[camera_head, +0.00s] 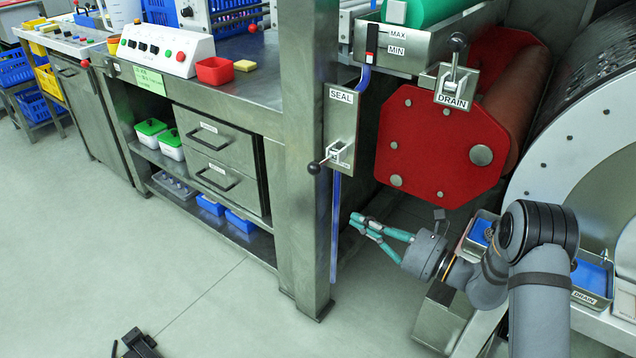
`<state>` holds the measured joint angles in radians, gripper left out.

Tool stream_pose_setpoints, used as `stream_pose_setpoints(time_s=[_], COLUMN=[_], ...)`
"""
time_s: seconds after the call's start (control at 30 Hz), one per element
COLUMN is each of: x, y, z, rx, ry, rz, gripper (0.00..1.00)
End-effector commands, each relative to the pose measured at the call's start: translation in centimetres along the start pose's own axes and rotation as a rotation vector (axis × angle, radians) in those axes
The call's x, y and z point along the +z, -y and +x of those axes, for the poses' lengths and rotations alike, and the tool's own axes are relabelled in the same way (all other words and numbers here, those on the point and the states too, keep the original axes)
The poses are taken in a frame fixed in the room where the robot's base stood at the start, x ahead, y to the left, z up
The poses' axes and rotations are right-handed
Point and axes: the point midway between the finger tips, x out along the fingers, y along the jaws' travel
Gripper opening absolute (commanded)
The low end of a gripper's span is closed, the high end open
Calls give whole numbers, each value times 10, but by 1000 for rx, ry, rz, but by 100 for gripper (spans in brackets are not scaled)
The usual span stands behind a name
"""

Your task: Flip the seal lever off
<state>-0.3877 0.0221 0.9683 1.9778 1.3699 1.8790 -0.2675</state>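The seal lever (326,161) is a thin rod with a black ball knob. It sits on a small white bracket low on the grey plate labelled SEAL (341,112), beside the steel post. The rod sticks out from the plate, and its knob lies to the left and slightly below the bracket. The small print by the bracket is too small to read. My gripper (354,219) has teal fingers pointing left, below and right of the lever and apart from it. The fingers converge at the tips and look shut, with nothing between them.
The steel post (303,220) stands left of the lever. A blue tube (335,230) hangs below the plate. Open floor lies in front.

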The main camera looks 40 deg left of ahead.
Motion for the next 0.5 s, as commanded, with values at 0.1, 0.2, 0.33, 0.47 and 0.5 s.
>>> stream_pose_setpoints(time_s=[0.1,0.2,0.33,0.47,0.5], x=[0,0,0,-1,-1], y=[0,0,-1,-1,-2], z=[0,0,3,16,22], rx=[0,1,3,5,7], ry=[0,0,-1,-1,-2], rz=[0,-1,-2,-2,-3], gripper=[0,0,0,0,0])
